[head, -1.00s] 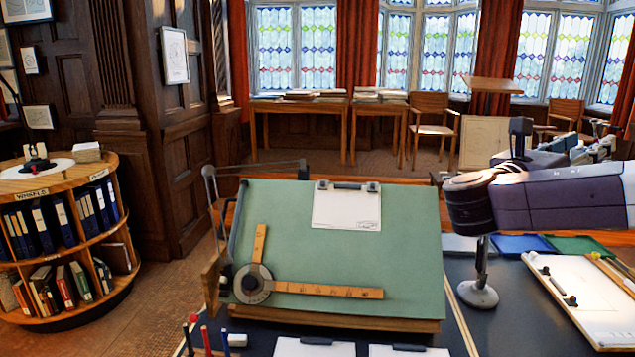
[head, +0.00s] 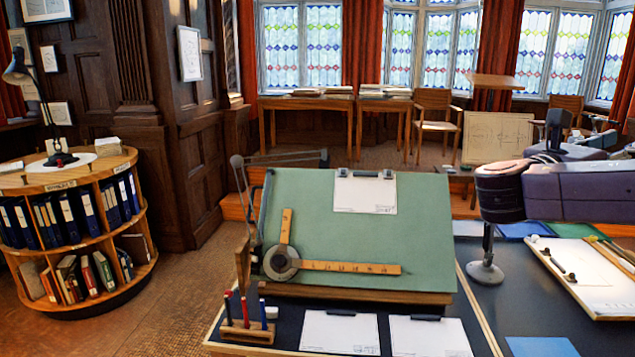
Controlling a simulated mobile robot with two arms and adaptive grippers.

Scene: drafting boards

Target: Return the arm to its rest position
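My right arm (head: 580,190) comes in from the right edge. Its dark rounded joint (head: 500,190) hangs above the desk, right of the green drafting board. Behind this link, more dark and grey parts, including what looks like my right gripper (head: 604,142), show near the right edge. They are small and partly hidden, so I cannot tell if its fingers are open or shut. I see nothing held there. My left arm and gripper are not in view.
The tilted green drafting board (head: 420,235) holds a paper sheet and a wooden drafting arm. A pen holder (head: 247,331) and papers (head: 340,332) lie in front. A round-footed stand (head: 485,272) and a white board (head: 590,283) are at right. A round bookshelf (head: 75,230) stands left.

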